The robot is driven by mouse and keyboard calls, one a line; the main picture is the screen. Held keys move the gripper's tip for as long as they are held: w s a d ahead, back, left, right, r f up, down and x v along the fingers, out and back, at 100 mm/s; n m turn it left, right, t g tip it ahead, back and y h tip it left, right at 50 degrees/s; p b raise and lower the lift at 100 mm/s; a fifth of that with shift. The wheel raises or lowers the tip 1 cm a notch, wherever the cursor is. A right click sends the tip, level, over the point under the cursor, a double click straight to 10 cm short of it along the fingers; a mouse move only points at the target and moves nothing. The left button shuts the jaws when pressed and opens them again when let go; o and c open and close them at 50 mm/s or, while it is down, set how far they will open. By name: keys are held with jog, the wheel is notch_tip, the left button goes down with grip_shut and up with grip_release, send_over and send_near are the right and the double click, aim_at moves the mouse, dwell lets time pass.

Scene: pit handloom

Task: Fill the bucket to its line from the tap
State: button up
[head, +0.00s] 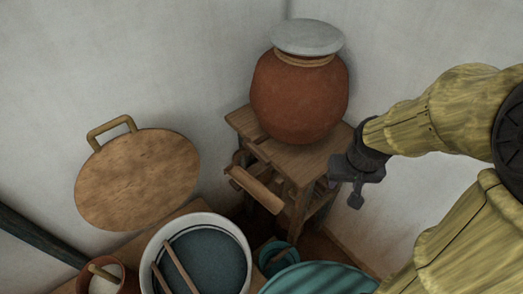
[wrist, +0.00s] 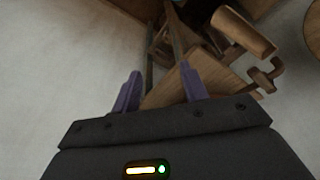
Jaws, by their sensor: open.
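My gripper (head: 357,190) hangs at the right side of a wooden stand, apart from the clay pot. In the wrist view its two purple fingers (wrist: 160,86) are spread with nothing between them; wood of the stand shows beyond. No tap is clearly visible in either view. I cannot tell for sure which vessel is the bucket. A small teal vessel (head: 279,258) stands low in front of the stand, partly hidden. A larger teal round thing (head: 320,279) is cut off at the bottom edge. No fill line can be made out.
A lidded clay pot (head: 300,95) stands on the wooden stand (head: 300,160) in the corner. A wooden cylinder (head: 255,187) juts from its front. A white-rimmed tub (head: 240,240) holds dark liquid and sticks. A round wooden board (head: 138,180) leans on the left wall.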

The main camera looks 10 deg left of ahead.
jog(key=w+a+r+n+p, duration=0.1)
jog(key=w+a+r+n, duration=0.15)
jog(key=a, duration=0.25)
jog(key=w+a+r+n+p, duration=0.1)
jog(key=w+a+r+n, duration=0.1)
jog(key=w+a, duration=0.3)
notch_tip(320, 180, up, 5)
jog(key=n+h+p, duration=0.1)
jog(key=n+p, duration=0.1)
jog(key=n, duration=0.2)
send_over(261, 154)
jog(key=s+a, duration=0.3)
jog(key=shift+w+d+g+b, duration=0.1)
jog(key=shift+d+g+b, duration=0.2)
jog(key=shift+d+g, duration=0.1)
jog(key=w+f+p, duration=0.1)
jog(key=f, duration=0.4)
jog(key=d+f+p, duration=0.1)
jog(key=f, duration=0.5)
jog(key=w+d+f+p, duration=0.1)
jog(key=f, duration=0.5)
jog(key=shift+w+d, duration=0.1)
jog(key=shift+w, duration=0.2)
grip_shut()
